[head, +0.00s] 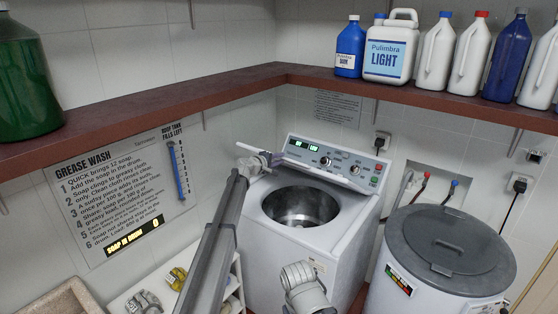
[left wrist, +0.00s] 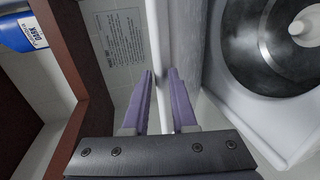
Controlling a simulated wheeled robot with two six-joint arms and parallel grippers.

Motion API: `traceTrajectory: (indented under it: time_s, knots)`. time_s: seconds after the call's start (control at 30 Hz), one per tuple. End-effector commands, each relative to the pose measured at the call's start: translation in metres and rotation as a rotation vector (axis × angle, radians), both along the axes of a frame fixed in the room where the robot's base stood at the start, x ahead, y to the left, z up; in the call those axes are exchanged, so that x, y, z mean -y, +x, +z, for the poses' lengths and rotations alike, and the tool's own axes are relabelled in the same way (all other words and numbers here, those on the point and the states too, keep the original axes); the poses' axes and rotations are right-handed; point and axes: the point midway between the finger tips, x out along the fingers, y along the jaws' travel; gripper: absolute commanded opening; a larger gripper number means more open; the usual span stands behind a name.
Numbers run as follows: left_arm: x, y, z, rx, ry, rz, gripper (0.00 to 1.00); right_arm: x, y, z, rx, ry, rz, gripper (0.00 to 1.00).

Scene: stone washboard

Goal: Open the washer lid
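The washer (head: 283,262) is a white top-loader in the middle of the head view, with its round metal drum (head: 300,206) uncovered. Its white lid (head: 340,180) stands raised, seen nearly edge-on in front of the control panel. In the left wrist view the lid's edge (left wrist: 158,30) runs as a white strip between my purple fingers. My left gripper (head: 264,159) is at the lid's upper left end. In the left wrist view its fingers (left wrist: 160,74) are apart, one on each side of the lid; contact is unclear.
A red-brown shelf (head: 180,99) with bottles and jugs runs along both walls above the washer. A grey-lidded drum machine (head: 449,248) stands right of it. A low white unit with small items (head: 143,301) stands left.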

Motion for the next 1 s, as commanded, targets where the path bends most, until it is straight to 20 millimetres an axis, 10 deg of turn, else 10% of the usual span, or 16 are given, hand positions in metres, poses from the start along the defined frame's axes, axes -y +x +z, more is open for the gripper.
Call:
traceTrajectory:
  time_s: [0.57,1.0]
  knots:
    - [-0.005,-0.007,0.002,-0.001,0.001,0.000,0.45,0.000,0.000,0.003,0.000,0.000,0.000,0.50]
    - [-0.041,-0.058,0.019,-0.001,0.001,0.001,0.45,0.000,0.000,0.019,0.000,0.001,-0.004,0.50]
